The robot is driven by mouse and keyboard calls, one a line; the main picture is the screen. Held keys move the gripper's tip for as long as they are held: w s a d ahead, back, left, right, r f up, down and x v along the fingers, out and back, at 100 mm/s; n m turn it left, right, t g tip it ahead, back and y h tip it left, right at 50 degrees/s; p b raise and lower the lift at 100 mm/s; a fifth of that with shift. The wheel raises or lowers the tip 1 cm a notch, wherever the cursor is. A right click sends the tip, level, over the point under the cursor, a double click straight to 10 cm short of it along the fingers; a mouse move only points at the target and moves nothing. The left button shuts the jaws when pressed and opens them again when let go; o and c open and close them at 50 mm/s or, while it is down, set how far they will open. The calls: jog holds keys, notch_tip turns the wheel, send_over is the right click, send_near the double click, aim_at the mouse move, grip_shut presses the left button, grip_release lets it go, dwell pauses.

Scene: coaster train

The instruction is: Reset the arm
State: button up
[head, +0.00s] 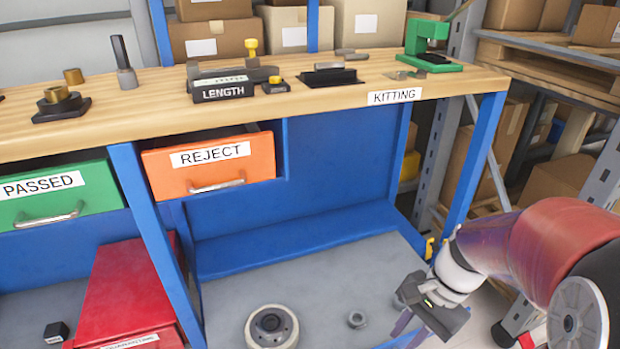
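My arm reaches in from the right edge of the head view, bent downward. My gripper (408,325) hangs low at the front right of the workbench, in front of the grey lower shelf (225,305). It is well below the wooden bench top (345,98). Its dark body is visible, but its fingers are small and partly hidden, so I cannot tell whether they are open or shut. I see no object clearly held in it.
An orange REJECT drawer (210,165) and a green PASSED drawer (60,195) sit under the top. A blue post (476,160) stands behind my arm.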

jog(key=s+a+r+n+t+h+p, duration=0.1)
jog(key=s+a+r+n+t+h, duration=0.1)
jog(key=r+n+t, duration=0.5)
jog(key=shift+s+r+n+h, duration=1)
jog(key=shift+r+n, duration=0.9)
jog(key=shift+r, duration=1.15)
jog(key=shift+w, duration=0.15)
